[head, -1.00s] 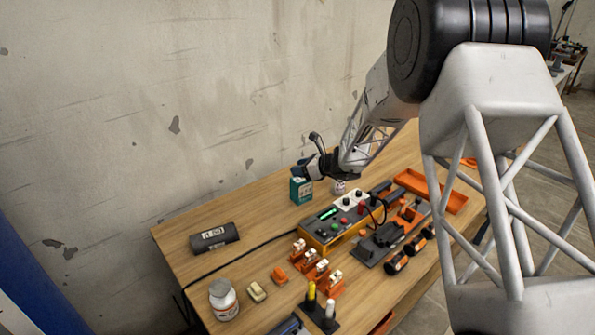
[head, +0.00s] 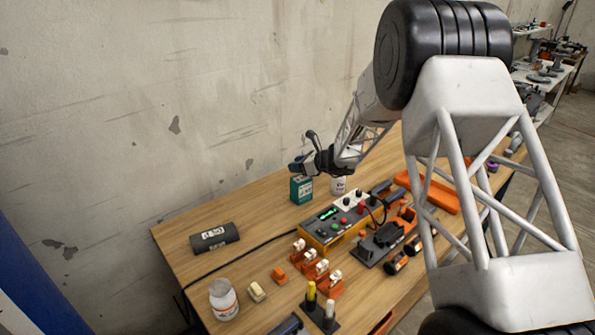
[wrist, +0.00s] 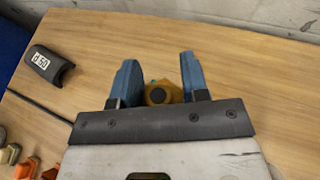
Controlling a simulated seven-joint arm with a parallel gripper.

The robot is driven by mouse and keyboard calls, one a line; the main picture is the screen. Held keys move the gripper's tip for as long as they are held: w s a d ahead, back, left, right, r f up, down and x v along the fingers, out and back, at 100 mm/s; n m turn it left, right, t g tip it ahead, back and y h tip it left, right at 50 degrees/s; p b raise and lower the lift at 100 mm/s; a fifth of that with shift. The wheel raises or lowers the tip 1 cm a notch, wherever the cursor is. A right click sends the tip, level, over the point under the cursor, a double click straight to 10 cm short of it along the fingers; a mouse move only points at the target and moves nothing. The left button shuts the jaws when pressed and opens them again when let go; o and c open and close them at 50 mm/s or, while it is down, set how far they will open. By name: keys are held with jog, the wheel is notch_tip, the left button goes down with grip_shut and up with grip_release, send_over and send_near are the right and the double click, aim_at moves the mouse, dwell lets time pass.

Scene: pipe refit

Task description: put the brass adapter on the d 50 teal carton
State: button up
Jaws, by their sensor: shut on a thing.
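The teal carton (head: 301,190) stands upright on the bench near its back edge in the head view. My gripper (head: 299,165) is just above it, with its fingers pointing left over the carton's top. In the wrist view, the blue fingers of my gripper (wrist: 161,85) are shut on the brass adapter (wrist: 159,94), a yellowish round piece with a dark bore. The adapter is too small to make out in the head view. I cannot tell whether it touches the carton, which is mostly hidden in the wrist view.
A white container (head: 338,186) stands right of the carton. A control box (head: 334,226) with buttons lies in front. A dark pipe piece (head: 214,237), labelled d 50 in the wrist view, lies left. The bench between pipe and carton is clear.

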jog(key=shift+f, duration=1.2)
jog(key=shift+f, duration=0.1)
jog(key=o, duration=1)
jog(key=v, duration=1.2)
jog(key=shift+r, duration=0.2)
jog(key=shift+s+r, duration=0.1)
